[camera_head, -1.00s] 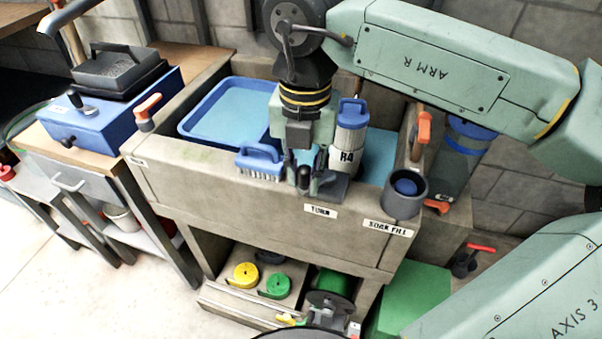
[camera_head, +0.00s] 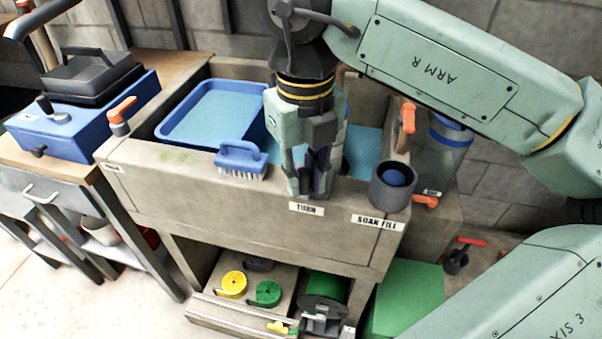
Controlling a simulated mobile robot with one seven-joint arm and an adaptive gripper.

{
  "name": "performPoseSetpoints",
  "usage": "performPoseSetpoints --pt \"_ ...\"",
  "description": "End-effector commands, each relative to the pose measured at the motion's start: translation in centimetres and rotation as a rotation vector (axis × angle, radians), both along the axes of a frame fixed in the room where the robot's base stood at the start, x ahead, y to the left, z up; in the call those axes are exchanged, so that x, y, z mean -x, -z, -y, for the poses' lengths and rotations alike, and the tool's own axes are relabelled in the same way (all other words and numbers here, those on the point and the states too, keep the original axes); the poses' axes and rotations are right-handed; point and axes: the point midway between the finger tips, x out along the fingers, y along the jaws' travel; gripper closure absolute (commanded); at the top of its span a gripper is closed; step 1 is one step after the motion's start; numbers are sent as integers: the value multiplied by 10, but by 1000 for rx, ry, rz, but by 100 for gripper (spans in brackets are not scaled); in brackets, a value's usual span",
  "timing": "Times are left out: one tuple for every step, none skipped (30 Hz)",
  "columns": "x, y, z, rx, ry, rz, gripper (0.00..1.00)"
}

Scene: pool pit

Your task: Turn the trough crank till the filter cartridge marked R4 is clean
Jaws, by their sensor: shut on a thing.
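My gripper (camera_head: 312,182) points down at the front rim of the stone trough (camera_head: 190,195), just above the label "TURN" (camera_head: 306,208). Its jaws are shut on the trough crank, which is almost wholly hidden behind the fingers. The filter cartridge marked R4 is hidden behind my gripper and wrist, so its surface cannot be judged now. Blue water (camera_head: 366,150) shows in the trough to the right of the gripper.
A blue scrubbing brush (camera_head: 241,160) lies on the rim left of my gripper. A grey cup (camera_head: 392,186) with a blue ball-like thing stands right, by the label "SOAK FILL" (camera_head: 377,222). A blue tray (camera_head: 212,112) and orange-handled taps (camera_head: 122,112) (camera_head: 407,119) stand close by.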

Motion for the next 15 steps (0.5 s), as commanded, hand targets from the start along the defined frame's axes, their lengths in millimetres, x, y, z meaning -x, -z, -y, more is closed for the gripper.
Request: performPoseSetpoints --pt "0 0 1 1 -5 0 100" --pt "0 0 1 1 -7 0 100" --pt "0 0 1 1 -10 0 100" --pt "0 0 1 1 -11 0 100" --pt "0 0 1 1 -11 0 100" --pt "0 0 1 0 -12 1 100" --pt "0 0 1 0 -12 1 100" --pt "0 0 1 0 -12 1 100" --pt "0 -1 1 0 -11 1 100" --pt "0 -1 1 0 -11 1 100" --pt "0 -1 1 0 -11 1 100" --pt "0 -1 1 0 -11 1 100" --pt "0 -1 1 0 -11 1 100" --pt "0 -1 1 0 -10 1 100" --pt "0 -1 1 0 -10 1 79"
